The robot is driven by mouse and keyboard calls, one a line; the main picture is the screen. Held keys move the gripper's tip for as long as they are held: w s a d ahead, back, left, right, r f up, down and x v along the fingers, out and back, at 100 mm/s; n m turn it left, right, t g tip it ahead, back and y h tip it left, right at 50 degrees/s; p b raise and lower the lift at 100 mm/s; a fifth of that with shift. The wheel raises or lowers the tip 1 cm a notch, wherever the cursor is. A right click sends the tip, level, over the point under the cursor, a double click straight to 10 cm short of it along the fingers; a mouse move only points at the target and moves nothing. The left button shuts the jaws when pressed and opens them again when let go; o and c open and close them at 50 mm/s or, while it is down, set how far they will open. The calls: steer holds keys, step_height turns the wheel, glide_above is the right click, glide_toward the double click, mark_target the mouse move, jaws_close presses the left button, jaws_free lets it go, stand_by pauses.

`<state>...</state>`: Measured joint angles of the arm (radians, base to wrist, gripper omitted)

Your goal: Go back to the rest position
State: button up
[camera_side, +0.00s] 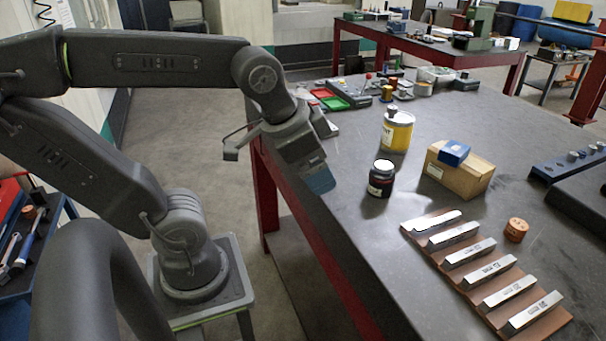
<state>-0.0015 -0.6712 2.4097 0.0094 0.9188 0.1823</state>
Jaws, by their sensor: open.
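My gripper (319,181) hangs at the end of my arm, above the left edge of the dark table, pointing down and to the right. Its bluish end shows, but the fingers are small and hard to make out. I see nothing held in it. It is apart from the things on the table. The nearest is a black jar (381,183) to its right. Several metal bars (483,262) lie in a row on a brown board (432,213) at the front right of the table.
A yellow can (397,134), a cardboard box (459,174) with a blue block (454,152) on it, and an orange round piece (516,229) stand on the table. Green and red trays (334,103) lie at the back left. The table's front left surface (370,245) is clear.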

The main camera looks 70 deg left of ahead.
steer(key=shift+s+d+f+n, duration=0.1)
steer(key=shift+s+f+n, duration=0.8)
steer(key=shift+s+n, duration=0.15)
